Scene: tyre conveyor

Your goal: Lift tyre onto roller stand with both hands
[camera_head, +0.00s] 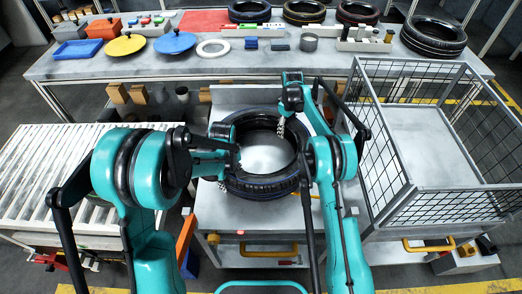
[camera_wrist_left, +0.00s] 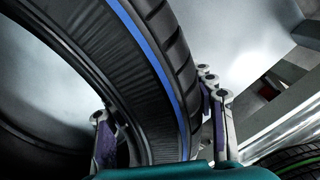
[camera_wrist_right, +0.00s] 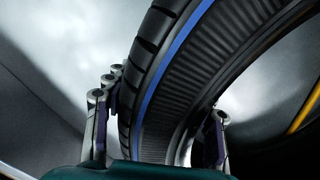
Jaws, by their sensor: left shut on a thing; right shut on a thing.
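The black tyre (camera_head: 262,187) with a blue stripe lies roughly flat over the grey middle table; whether it touches the top is unclear. My left gripper (camera_head: 225,172) is shut on its left wall, one finger inside the ring and one outside, as the left wrist view (camera_wrist_left: 160,130) shows. My right gripper (camera_head: 283,127) is shut on the far right wall in the same way, seen in the right wrist view (camera_wrist_right: 160,135). My arms partly hide the tyre.
A wire-mesh cage (camera_head: 405,195) stands close on the right. The back bench (camera_head: 330,68) holds several tyres, coloured discs, trays and small blocks. A green-striped tyre (camera_wrist_left: 288,165) shows at the corner of the left wrist view.

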